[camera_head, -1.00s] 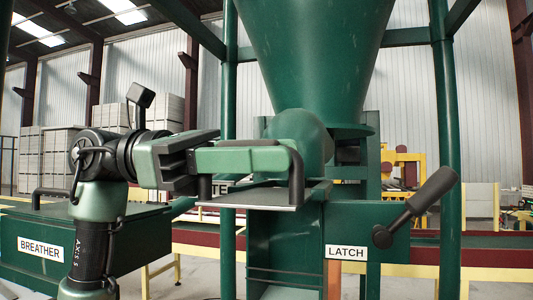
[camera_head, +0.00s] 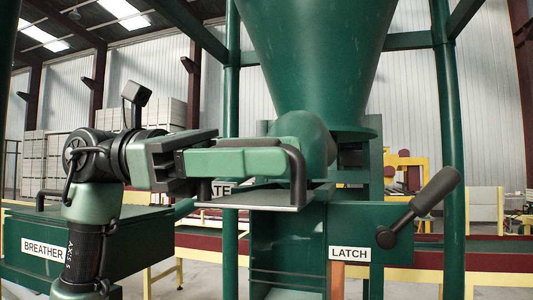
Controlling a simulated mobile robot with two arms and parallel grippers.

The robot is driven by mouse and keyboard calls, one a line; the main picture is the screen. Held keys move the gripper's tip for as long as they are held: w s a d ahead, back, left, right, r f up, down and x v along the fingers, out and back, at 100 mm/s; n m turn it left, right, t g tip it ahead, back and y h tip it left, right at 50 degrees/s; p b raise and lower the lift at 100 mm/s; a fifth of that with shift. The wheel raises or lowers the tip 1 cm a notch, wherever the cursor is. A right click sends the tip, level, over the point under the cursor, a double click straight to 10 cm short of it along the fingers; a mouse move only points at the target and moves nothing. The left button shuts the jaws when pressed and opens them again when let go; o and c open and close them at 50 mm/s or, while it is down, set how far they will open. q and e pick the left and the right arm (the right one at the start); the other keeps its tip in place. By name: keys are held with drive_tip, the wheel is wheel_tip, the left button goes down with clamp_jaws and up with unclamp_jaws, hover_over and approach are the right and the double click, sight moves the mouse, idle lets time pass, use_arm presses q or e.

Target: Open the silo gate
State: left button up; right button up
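The silo gate (camera_head: 262,199) is a flat plate below the green funnel-shaped silo (camera_head: 312,60), with a black U-shaped handle (camera_head: 299,182) on it. My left gripper (camera_head: 275,160) comes in from the left and lies along this handle. Its near green finger covers most of the handle's bar. The far finger is hidden, but the grip looks shut on the bar. The gate's label is partly covered, with only its last letters showing. My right gripper is not in view.
A panel marked LATCH (camera_head: 348,254) with a black angled lever (camera_head: 420,205) stands at the right. A green box marked BREATHER (camera_head: 43,248) is at the left. Green posts (camera_head: 452,130) frame the silo. Stacked boards (camera_head: 45,160) and a yellow-edged conveyor (camera_head: 490,262) lie behind.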

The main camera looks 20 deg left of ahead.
sight(204, 201)
use_arm(q)
drive_tip(key=shift+w+a, duration=0.1)
drive_tip(key=shift+a, duration=0.1)
drive_tip(key=a+b, duration=0.2)
drive_tip(key=a, duration=0.4)
drive_tip(key=shift+a, duration=0.7)
drive_tip(key=shift+r, duration=0.1)
